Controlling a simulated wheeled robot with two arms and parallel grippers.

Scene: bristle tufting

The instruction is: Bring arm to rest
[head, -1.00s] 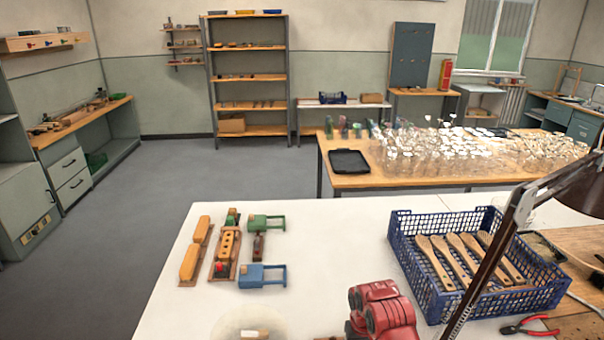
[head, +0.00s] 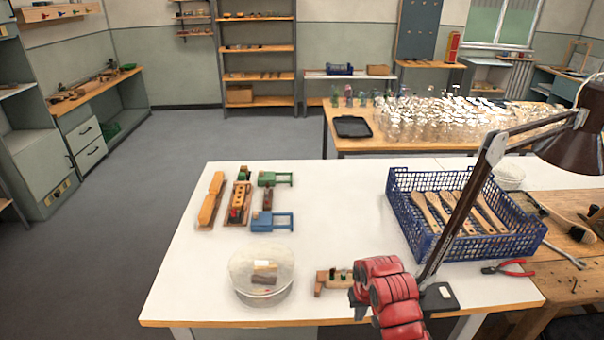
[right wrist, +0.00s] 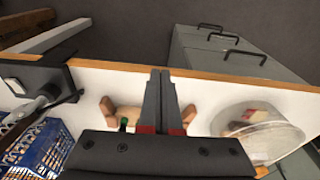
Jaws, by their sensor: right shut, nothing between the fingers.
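My right arm shows in the head view as red, rounded segments (head: 392,295) over the front edge of the white table. Its gripper (right wrist: 160,75) is seen from above in the right wrist view, with two dark fingers together and nothing between them. In the head view the fingers are mostly hidden by the arm. My left gripper is in neither view.
A clear round bowl (head: 262,275) with small pieces stands left of the arm. A blue crate (head: 410,205) of wooden brush handles and a lamp (head: 460,215) stand to the right. Red-handled pliers (head: 510,268) lie nearby.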

